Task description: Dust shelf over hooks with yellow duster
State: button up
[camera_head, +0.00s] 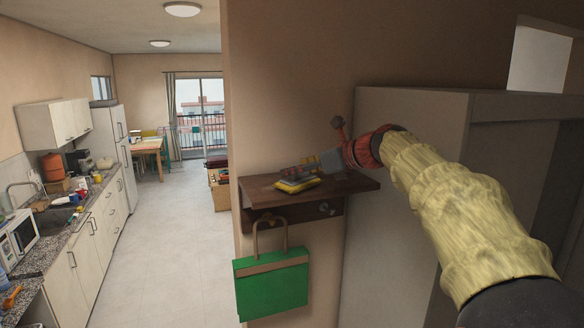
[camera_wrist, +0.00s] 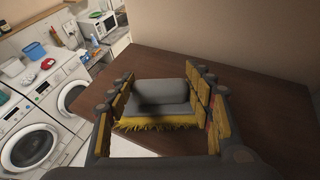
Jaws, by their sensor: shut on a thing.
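The brown wooden shelf (camera_head: 355,185) is fixed to the wall, with hooks (camera_head: 323,208) on the board under it. It also fills the middle of the wrist view (camera_wrist: 235,75). The duster (camera_head: 296,185) has a yellow pad and a grey upper part. It is at the left part of the shelf top, and its grey part and yellow fringe show in the wrist view (camera_wrist: 158,95). My gripper (camera_head: 312,172) is shut on the duster, with fingers on both sides of the grey part. Whether the pad touches the wood all along its underside is hidden.
A green bag (camera_head: 272,280) hangs from a hook under the shelf's left part. A tall pale cabinet (camera_head: 385,250) stands close on the right. The wall backs the shelf. White washing machines (camera_wrist: 35,140) stand beyond the shelf edge in the wrist view.

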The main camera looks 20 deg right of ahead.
aim_at(285, 180)
jog(key=shift+d+p, duration=0.9)
jog(key=shift+d, duration=1.1)
jog(key=shift+a+p, duration=0.45)
jog(key=shift+a, duration=1.4)
jog(key=shift+a+f, duration=0.2)
jog(key=shift+a, duration=1.75)
jog(key=shift+a+r+p, duration=0.15)
jog(key=shift+a+p, duration=0.55)
jog(key=shift+a, duration=1.05)
jog(key=shift+a+r+p, duration=0.1)
jog(key=shift+a+p, duration=0.55)
jog(key=shift+a, duration=1.1)
jog(key=shift+w+d+f+p, duration=0.15)
jog(key=shift+w+p, duration=0.15)
jog(key=shift+w, duration=0.55)
jog(key=shift+d, duration=7.15)
jog(key=shift+a, duration=3.7)
